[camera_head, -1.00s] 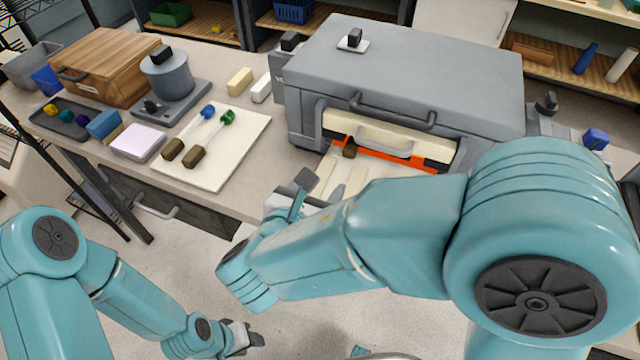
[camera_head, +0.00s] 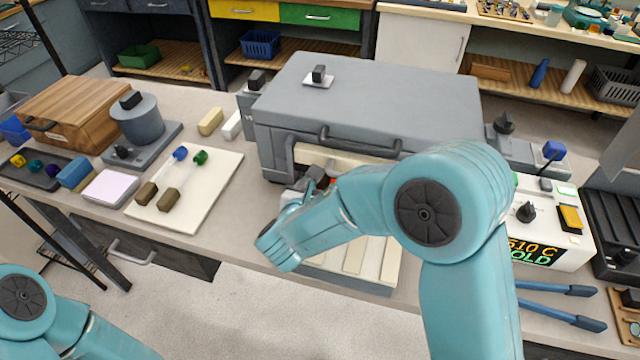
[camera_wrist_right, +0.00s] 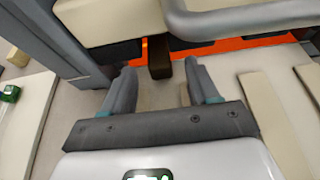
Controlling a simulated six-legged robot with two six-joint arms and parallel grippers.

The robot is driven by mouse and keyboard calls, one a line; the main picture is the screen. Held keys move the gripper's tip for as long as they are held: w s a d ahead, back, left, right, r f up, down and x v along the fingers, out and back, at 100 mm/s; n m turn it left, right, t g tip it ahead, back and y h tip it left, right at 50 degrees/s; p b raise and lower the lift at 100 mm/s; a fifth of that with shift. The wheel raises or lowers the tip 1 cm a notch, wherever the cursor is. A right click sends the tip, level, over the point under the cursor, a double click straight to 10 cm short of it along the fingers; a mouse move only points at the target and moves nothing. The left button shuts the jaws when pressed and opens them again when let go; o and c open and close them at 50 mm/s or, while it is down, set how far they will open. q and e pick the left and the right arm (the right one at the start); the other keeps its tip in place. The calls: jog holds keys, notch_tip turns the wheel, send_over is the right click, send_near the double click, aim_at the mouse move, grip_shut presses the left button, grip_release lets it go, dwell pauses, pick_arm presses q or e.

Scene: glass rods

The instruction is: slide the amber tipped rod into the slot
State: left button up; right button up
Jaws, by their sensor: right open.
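My right gripper (camera_head: 314,180) is at the front opening of a grey furnace (camera_head: 372,100). In the right wrist view its two fingers (camera_wrist_right: 160,72) are open, one on each side of a dark brown block (camera_wrist_right: 159,57) at the opening. The block looks like a rod's handle end; no amber tip shows, and whatever lies behind the block is hidden. Grooves between cream strips (camera_head: 353,257) run across the ledge in front of the opening; I cannot tell which is the slot. My left arm shows at the lower left, its gripper out of frame.
A cream flap with a grey bar handle (camera_wrist_right: 245,18) hangs close above the fingers. A white board (camera_head: 215,187) at left holds a blue-tipped rod (camera_head: 163,175) and a green-tipped rod (camera_head: 184,180). A control box (camera_head: 550,225) stands at right.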

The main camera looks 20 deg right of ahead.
jog(key=shift+w+d+f, duration=0.25)
jog(key=shift+w+d, duration=0.1)
jog(key=shift+w, duration=0.15)
grip_shut()
